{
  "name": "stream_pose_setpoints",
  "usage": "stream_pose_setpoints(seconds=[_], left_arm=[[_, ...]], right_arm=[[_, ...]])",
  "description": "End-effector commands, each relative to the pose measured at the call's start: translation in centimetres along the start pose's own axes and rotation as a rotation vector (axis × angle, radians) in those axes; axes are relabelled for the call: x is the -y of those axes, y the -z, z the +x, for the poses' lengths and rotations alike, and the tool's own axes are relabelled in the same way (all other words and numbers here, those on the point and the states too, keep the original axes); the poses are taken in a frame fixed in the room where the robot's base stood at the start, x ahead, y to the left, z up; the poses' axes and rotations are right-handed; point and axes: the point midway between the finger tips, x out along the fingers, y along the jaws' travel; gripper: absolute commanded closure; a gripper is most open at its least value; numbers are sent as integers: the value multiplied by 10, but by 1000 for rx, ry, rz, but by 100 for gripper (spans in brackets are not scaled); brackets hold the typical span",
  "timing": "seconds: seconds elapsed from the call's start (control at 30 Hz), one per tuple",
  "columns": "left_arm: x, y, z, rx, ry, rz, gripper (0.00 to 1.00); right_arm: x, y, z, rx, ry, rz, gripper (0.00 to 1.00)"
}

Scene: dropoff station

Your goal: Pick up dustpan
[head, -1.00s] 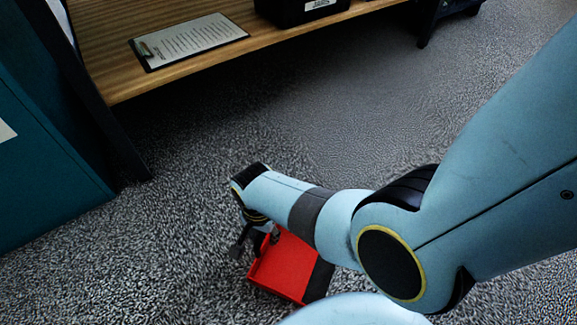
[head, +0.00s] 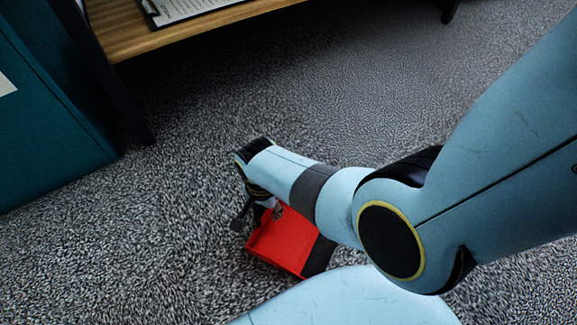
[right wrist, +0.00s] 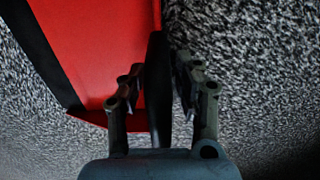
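The red dustpan (head: 283,241) lies on the carpet in the lower middle of the head view, with a dark strip along its right side. It also fills the upper left of the right wrist view (right wrist: 105,45). My right gripper (head: 254,217) is down beside the pan's left corner, partly hidden by its own wrist. In the right wrist view its fingers (right wrist: 160,68) stand apart on either side of a narrow dark handle (right wrist: 158,95). Carpet shows between the handle and the right finger. My left gripper is not in view.
A wooden shelf or table (head: 185,38) with a clipboard (head: 195,8) stands at the top left. A teal cabinet (head: 45,120) is at the left edge, beside a dark leg (head: 120,95). Bare carpet (head: 330,100) surrounds the dustpan.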

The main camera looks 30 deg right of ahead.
Motion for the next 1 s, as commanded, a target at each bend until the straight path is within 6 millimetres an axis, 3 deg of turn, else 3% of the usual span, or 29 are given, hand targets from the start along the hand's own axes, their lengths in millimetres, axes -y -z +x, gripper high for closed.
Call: stream_pose_setpoints(seconds=[0.17, 0.43, 1.0], left_arm=[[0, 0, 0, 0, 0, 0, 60], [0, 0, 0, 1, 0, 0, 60], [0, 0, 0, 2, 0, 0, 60]], right_arm=[[0, 0, 0, 0, 1, 0, 67], [0, 0, 0, 0, 0, 0, 100], [0, 0, -1, 0, 1, 0, 100]])
